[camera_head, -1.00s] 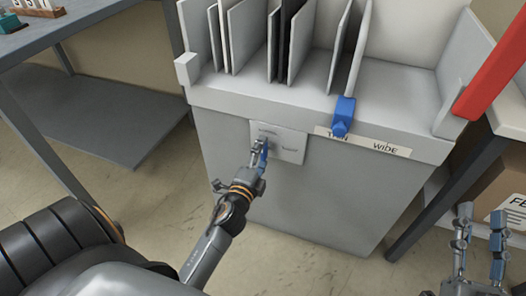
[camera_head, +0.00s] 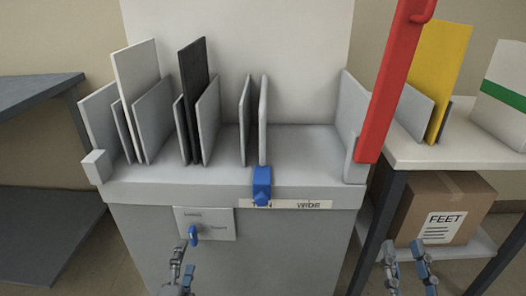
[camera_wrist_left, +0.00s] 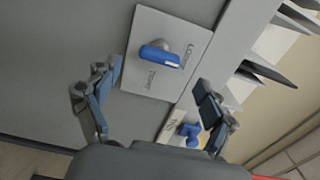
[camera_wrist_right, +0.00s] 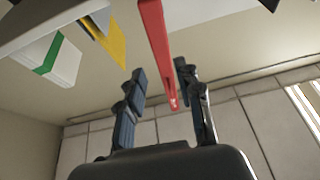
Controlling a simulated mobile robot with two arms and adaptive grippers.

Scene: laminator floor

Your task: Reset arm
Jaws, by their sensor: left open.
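My left gripper (camera_head: 183,262) is open and empty, just below and in front of a small labelled plate (camera_head: 222,222) on the grey cabinet. A blue knob (camera_head: 194,234) sits on that plate. In the left wrist view the knob (camera_wrist_left: 160,56) lies ahead of the spread fingers, clear of both. My right gripper (camera_head: 405,252) hangs at the lower right, in front of the box. In the right wrist view its fingers (camera_wrist_right: 160,72) are apart with nothing held; a red bar shows beyond them.
The grey cabinet (camera_head: 150,250) holds several upright panels. A side table (camera_head: 440,150) has a cardboard box (camera_head: 440,205) beneath. A dark shelf unit stands left.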

